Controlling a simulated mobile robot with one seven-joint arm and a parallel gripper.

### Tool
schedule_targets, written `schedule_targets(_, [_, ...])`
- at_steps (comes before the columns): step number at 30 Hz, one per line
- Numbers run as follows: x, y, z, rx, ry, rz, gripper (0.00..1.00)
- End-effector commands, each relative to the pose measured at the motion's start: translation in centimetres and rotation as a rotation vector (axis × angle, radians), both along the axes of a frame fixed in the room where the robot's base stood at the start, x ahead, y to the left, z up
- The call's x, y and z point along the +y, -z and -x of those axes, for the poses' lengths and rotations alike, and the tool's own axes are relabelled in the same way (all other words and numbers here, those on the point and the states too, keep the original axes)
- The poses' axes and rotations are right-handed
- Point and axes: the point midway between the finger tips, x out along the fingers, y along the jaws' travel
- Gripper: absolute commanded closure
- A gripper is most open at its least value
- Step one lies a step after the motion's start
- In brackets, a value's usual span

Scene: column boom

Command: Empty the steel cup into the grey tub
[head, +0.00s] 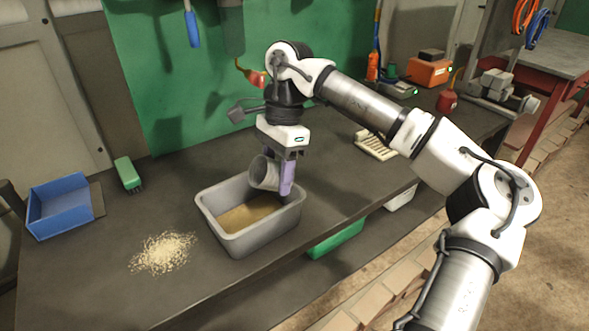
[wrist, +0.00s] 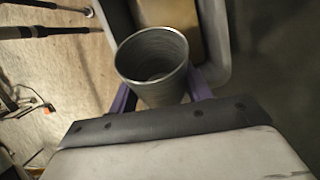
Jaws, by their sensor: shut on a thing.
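The steel cup (head: 264,173) is tipped on its side between my gripper's purple fingers, above the grey tub, its mouth toward the left. My gripper (head: 286,180) points down and is shut on the cup. In the wrist view the cup (wrist: 152,60) sits between the fingers (wrist: 160,96); its grey inside shows, with no clear contents visible. The grey tub (head: 251,239) stands on the bench, with a layer of tan grains (head: 250,214) on its floor. Its rim also shows in the wrist view (wrist: 214,45).
A pile of pale grains (head: 163,253) lies on the dark bench left of the tub. A blue bin (head: 60,207) and a green brush (head: 128,174) are farther left. A beige keypad-like object (head: 376,146) lies to the right. The bench's front edge runs close to the tub.

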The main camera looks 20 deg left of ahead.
Motion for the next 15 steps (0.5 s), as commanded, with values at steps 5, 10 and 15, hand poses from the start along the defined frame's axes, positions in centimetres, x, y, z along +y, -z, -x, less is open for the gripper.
schedule_targets(5, [0.0,0.8,-0.1,0.086,0.003,-0.089,0.79])
schedule_targets(10, [0.1,-2.4,0.0,0.104,0.000,-0.111,0.79])
schedule_targets(15, [0.2,-4.5,0.1,0.280,0.002,-0.295,0.79])
